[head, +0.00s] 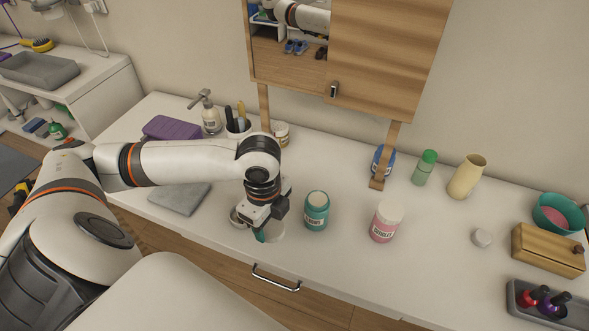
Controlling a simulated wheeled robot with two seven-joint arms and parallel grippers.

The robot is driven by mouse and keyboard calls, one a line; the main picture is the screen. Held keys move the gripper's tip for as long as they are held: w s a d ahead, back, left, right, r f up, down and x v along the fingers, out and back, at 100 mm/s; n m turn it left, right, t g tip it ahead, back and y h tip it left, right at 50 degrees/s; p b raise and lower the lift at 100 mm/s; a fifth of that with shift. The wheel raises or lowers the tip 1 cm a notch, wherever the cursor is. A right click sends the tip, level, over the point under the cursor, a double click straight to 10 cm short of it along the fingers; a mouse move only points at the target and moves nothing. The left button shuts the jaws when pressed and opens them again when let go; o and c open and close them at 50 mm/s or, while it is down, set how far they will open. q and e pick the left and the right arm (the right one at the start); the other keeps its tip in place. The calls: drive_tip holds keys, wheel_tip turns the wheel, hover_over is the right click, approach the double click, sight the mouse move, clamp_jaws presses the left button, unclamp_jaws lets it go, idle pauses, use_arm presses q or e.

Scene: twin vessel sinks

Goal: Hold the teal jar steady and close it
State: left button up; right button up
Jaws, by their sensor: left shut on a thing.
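I cannot tell for sure whether this is a lid. My right gripper is not in view.
A pink jar (384,226) with a pale top stands right of the teal jar. A small round white piece (481,238) lies further right.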

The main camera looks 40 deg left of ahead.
use_arm(q)
drive_tip(key=w+d+r+n, duration=0.3)
drive_tip(key=d+r+n, duration=0.3)
drive_tip(key=n, duration=1.1)
drive_tip(key=shift+w+d, duration=0.4)
drive_tip(key=shift+d, duration=0.8)
